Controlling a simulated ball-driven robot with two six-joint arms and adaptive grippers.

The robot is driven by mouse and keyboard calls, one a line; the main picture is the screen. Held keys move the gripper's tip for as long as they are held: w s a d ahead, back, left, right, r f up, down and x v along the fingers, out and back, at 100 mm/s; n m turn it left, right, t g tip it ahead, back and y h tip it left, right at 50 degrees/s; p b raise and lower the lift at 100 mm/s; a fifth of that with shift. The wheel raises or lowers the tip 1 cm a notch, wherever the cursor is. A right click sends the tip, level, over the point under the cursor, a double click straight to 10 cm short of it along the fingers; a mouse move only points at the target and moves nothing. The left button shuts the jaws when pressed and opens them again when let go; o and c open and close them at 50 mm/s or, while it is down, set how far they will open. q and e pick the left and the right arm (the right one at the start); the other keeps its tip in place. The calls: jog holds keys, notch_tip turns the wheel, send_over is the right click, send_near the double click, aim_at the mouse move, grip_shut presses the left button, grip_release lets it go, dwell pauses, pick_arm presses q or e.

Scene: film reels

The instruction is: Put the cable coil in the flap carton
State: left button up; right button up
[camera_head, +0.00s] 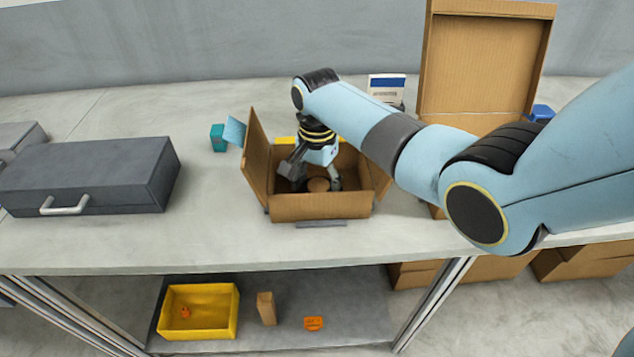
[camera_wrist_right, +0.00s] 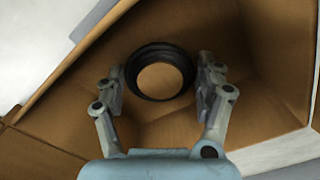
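The flap carton (camera_head: 320,207) stands open on the table, its flaps spread. My right gripper (camera_head: 313,184) reaches down inside it. The cable coil, a black ring, lies flat on the carton floor; in the right wrist view the coil (camera_wrist_right: 160,52) sits between the two fingers of the right gripper (camera_wrist_right: 160,80). The fingers are spread wide, with a narrow gap seen on each side of the coil. The carton's brown inside (camera_wrist_right: 215,30) fills most of that view. In the head view the gripper partly hides the coil. My left gripper is not in view.
A dark case (camera_head: 95,175) lies at the left. A teal box (camera_head: 218,138) is behind the carton's left flap. A tall open cardboard box (camera_head: 480,65) stands at the back right. A yellow bin (camera_head: 200,325) is on the shelf below. The table's front left is clear.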

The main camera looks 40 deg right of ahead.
aim_at(317, 186)
jog(key=o, duration=0.5)
jog(key=shift+c, duration=0.2)
notch_tip(317, 186, up, 12)
jog(key=shift+r+p, duration=0.15)
jog(key=shift+p, duration=0.25)
